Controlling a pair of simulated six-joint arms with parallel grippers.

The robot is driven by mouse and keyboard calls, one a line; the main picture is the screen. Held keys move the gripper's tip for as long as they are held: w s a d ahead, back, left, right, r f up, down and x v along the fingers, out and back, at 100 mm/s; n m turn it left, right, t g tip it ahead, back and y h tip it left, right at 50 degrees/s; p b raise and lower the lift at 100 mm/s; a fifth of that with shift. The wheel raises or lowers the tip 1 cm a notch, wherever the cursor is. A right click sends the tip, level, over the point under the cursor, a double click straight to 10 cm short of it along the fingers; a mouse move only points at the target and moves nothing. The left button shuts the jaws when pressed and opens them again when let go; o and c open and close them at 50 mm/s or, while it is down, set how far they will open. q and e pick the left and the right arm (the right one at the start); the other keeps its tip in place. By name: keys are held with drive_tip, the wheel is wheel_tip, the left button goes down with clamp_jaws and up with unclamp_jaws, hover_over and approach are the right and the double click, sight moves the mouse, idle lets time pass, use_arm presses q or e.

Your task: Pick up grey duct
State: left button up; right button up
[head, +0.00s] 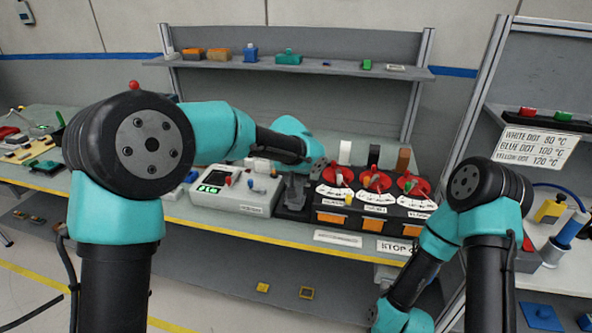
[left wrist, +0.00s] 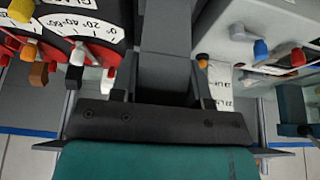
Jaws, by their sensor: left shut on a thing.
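The grey duct (left wrist: 166,45) runs up the middle of the left wrist view, between the fingers of my left gripper (left wrist: 165,92). The gripper is shut on it. In the head view my left gripper (head: 297,182) is at the left end of the black dial module (head: 300,213), beside the grey box. The duct is hard to tell from the gripper there, and I cannot tell whether it is clear of the surface below. My right arm bends down at the right; its gripper is out of view.
The module carries red dials (head: 376,180) and orange labels close to the right of my left gripper. A light grey box (head: 240,205) with a green screen is close to its left. A shelf (head: 330,68) with small parts stands behind.

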use_arm(q)
drive_tip(key=s, duration=0.9)
drive_tip(key=shift+r, duration=0.4)
